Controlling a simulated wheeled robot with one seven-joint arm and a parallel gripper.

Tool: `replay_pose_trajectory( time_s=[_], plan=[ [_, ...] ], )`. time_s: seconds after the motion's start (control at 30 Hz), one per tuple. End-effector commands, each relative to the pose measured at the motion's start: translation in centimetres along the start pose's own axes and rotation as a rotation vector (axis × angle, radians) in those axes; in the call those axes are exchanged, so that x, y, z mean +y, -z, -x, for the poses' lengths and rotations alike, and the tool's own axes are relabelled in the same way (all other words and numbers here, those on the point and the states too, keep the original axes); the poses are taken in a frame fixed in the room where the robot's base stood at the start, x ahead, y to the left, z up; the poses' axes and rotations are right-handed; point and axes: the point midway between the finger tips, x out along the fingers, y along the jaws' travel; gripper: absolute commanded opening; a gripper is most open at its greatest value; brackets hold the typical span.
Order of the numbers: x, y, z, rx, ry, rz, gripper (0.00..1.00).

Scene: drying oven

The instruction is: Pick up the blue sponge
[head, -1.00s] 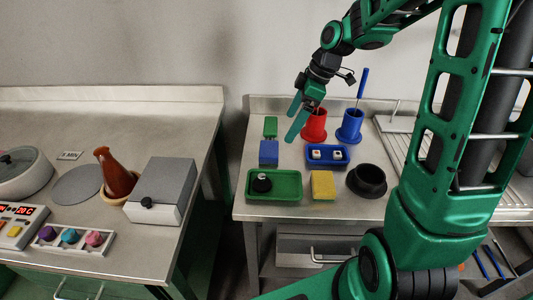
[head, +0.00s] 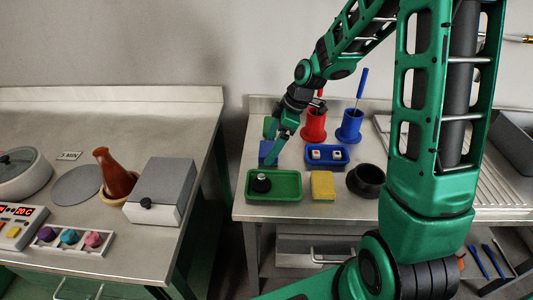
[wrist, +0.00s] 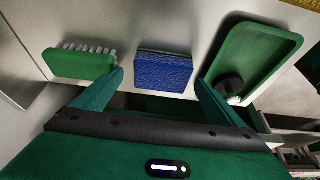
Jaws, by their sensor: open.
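The blue sponge (wrist: 163,73) lies on the table in the wrist view, between and beyond my two open green fingertips. It is apart from both fingers. In the head view the blue sponge (head: 265,149) is partly hidden behind my gripper (head: 277,145), which hangs over it. My gripper (wrist: 160,85) is open and empty in the wrist view.
A green brush (wrist: 80,64) lies left of the sponge in the wrist view. A green tray (head: 274,198) with a black knob lies in front. A yellow sponge (head: 322,185), blue tray (head: 342,163), red cup (head: 314,126) and blue cup (head: 349,127) stand to the right.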

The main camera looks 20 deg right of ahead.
Motion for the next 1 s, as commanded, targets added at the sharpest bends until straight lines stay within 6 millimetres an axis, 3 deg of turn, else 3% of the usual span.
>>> replay_pose_trajectory(
  time_s=[0.33, 0.5, 1.0],
  plan=[
    [-0.04, 0.01, -0.72, 0.000, 0.001, 0.001, 0.90],
    [-0.03, 0.01, -0.70, 0.000, 0.000, 0.000, 0.49],
    [0.03, 0.21, -0.17, 0.000, -0.002, 0.001, 0.49]
  ],
)
